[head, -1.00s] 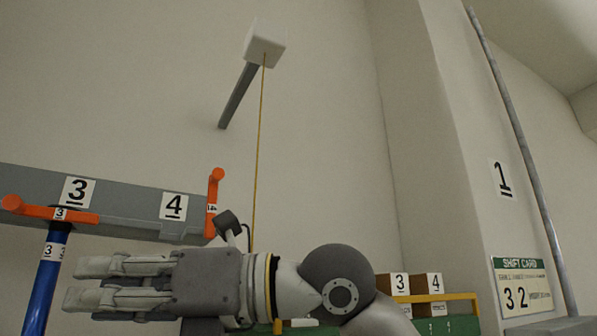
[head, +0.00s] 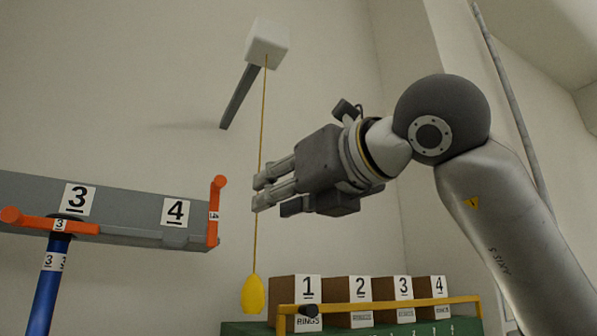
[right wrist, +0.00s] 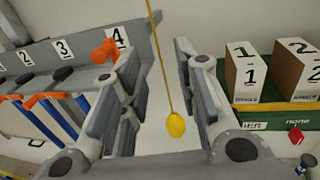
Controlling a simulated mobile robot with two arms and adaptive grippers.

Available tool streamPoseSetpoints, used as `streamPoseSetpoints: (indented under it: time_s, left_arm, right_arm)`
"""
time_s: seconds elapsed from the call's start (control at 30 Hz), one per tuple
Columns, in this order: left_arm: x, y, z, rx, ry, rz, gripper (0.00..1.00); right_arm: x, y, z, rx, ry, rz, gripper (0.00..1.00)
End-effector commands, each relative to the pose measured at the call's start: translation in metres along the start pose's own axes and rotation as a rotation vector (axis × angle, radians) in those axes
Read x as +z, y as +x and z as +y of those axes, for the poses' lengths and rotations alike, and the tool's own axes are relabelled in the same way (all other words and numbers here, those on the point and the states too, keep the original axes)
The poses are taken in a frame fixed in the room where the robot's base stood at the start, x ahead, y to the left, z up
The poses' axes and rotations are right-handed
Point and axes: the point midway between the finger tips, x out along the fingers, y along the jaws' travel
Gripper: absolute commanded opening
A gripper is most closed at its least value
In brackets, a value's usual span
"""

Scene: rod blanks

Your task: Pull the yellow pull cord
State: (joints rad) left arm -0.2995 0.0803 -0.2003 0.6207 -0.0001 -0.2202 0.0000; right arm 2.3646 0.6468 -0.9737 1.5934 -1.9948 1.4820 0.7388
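The yellow pull cord (head: 261,130) hangs straight down from a white box (head: 267,43) high on the wall and ends in a yellow bulb-shaped handle (head: 253,294). My right gripper (head: 256,193) is at the cord's mid-height, pointing left, with its fingertips at the cord in the head view. In the right wrist view, my right gripper's fingers (right wrist: 158,85) stand wide apart. The cord (right wrist: 158,60) passes through the gap between them, and the handle (right wrist: 175,125) shows below. No finger visibly touches the cord. My left gripper is not in view.
A grey rail (head: 130,209) with numbered labels and orange hooks (head: 215,210) runs along the wall at left, with a blue rod (head: 48,280) below it. Numbered boxes (head: 290,290) stand on a green cabinet with a yellow bar (head: 385,305) at lower right.

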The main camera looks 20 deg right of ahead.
Motion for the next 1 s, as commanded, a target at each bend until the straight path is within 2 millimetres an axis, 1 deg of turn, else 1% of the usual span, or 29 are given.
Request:
streamPoseSetpoints:
  time_s: [0.03,0.1,0.2,0.3,0.5,0.73,0.77,0.9,1.0]
  left_arm:
    - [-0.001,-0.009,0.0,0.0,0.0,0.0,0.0]
    - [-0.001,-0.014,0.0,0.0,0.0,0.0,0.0]
    - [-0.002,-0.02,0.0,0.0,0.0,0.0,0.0]
    - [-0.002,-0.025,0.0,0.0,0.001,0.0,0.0]
    - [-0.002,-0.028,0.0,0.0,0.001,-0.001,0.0]
    - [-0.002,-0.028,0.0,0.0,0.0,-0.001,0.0]
    - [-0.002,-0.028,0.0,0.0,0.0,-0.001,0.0]
    - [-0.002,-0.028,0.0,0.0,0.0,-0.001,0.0]
    - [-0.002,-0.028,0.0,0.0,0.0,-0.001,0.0]
  right_arm:
    - [0.003,0.01,0.0,0.001,-0.001,0.002,0.29]
    - [0.004,0.023,0.0,0.0,-0.001,0.002,0.29]
    - [0.003,0.038,0.001,0.002,0.0,0.002,0.29]
    - [0.003,0.049,0.001,0.002,0.0,0.0,0.29]
    - [0.001,0.06,0.001,0.003,0.0,0.0,0.29]
    - [0.0,0.06,0.001,0.003,0.0,-0.001,0.29]
    - [0.0,0.06,0.001,0.003,0.0,-0.001,0.28]
    - [0.0,0.06,0.001,0.003,0.0,-0.001,0.1]
    - [0.0,0.06,0.001,0.003,0.0,-0.001,0.0]
